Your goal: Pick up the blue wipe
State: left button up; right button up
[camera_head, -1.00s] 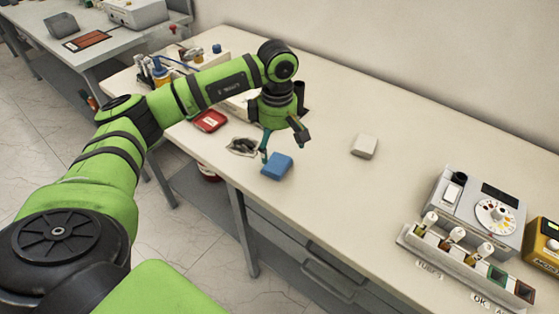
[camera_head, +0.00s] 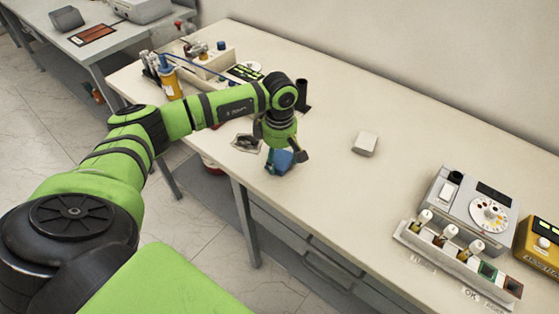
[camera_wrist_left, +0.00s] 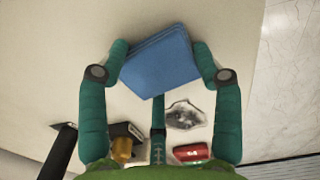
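The blue wipe (camera_head: 283,162) is a folded blue block on the near edge side of the beige workbench. It shows in the left wrist view (camera_wrist_left: 158,62) between two green fingers. My left gripper (camera_head: 286,160) is down over it from above. In the left wrist view, the fingertips of the left gripper (camera_wrist_left: 161,60) lie against or very close to its two opposite edges. A third finger is behind it. I cannot tell whether the fingers press on the wipe. My right gripper is not in view.
A crumpled grey rag (camera_head: 246,143) lies just left of the wipe. A white block (camera_head: 365,144) stands to the right. A red item (camera_wrist_left: 190,152) shows in the wrist view. A tube rack (camera_head: 455,262) and dial device (camera_head: 480,205) stand further right. The bench between is clear.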

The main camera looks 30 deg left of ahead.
aim_at(280, 159)
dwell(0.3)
pick_arm(q)
jog(key=shift+r+b, duration=0.4)
jog(key=shift+r, duration=0.1)
notch_tip(280, 159, up, 3)
jog(key=shift+w+f+b, duration=0.1)
jog(key=shift+b, duration=0.75)
jog(key=s+d+r+b, duration=0.3)
jog(key=s+d+r, duration=0.4)
jog(key=s, duration=0.2)
jog(key=shift+d, duration=0.4)
jog(key=o, duration=0.4)
jog(key=shift+c, duration=0.2)
jog(key=c, duration=0.4)
jog(key=shift+c, duration=0.2)
